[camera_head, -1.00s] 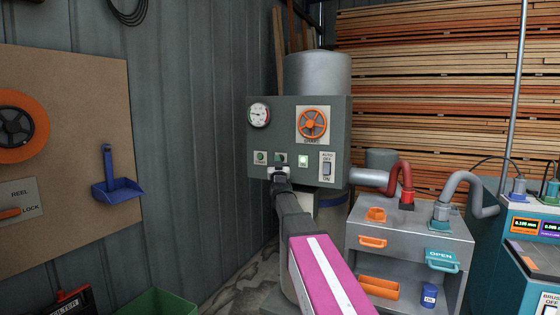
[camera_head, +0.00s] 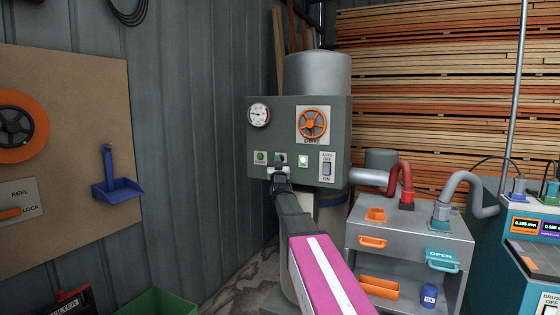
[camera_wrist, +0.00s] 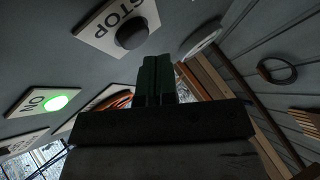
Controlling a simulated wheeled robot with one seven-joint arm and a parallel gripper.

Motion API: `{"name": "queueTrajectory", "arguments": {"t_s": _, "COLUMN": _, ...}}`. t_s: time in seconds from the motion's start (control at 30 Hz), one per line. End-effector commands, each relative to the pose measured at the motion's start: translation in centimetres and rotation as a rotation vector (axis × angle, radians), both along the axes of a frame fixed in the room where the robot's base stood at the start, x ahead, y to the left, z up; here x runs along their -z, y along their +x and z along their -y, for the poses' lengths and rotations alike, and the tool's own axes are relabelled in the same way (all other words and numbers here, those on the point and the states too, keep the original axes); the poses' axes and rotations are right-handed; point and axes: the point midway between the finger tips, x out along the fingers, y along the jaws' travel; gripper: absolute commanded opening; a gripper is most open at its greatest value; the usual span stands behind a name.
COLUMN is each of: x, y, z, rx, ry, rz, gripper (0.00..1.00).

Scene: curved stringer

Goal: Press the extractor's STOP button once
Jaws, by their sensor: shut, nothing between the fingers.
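The extractor's grey-green control panel (camera_head: 287,118) faces me in the head view. The STOP plate is in the wrist view at upper left, with its round dark STOP button (camera_wrist: 131,33). My gripper (camera_wrist: 155,62) is shut and empty, its dark fingertips close below and right of the button in that view. They appear apart from it; the depth gap cannot be told. In the head view my gripper (camera_head: 280,170) is at the panel's lower edge, over the middle of the button row, and partly hides the STOP plate.
Right of STOP is a lit green ON lamp (camera_head: 303,160), then an AUTO/OFF/ON rocker switch (camera_head: 327,168). A green button (camera_head: 260,157) is on the left. Above are a gauge (camera_head: 259,114) and an orange handwheel (camera_head: 312,123). A grey cabinet (camera_head: 400,228) stands at right.

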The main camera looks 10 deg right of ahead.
Motion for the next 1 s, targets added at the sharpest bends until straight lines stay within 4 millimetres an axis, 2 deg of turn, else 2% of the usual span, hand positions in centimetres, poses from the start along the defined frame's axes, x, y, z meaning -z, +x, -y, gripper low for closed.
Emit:
{"name": "queueTrajectory", "arguments": {"t_s": 0.6, "x": 0.0, "y": 0.01, "z": 0.01, "rx": 0.0, "ry": 0.0, "rz": 0.0, "gripper": 0.0}}
{"name": "queueTrajectory", "arguments": {"t_s": 1.0, "x": -0.02, "y": 0.72, "z": 0.5, "rx": 0.0, "ry": 0.0, "rz": 0.0, "gripper": 0.0}}
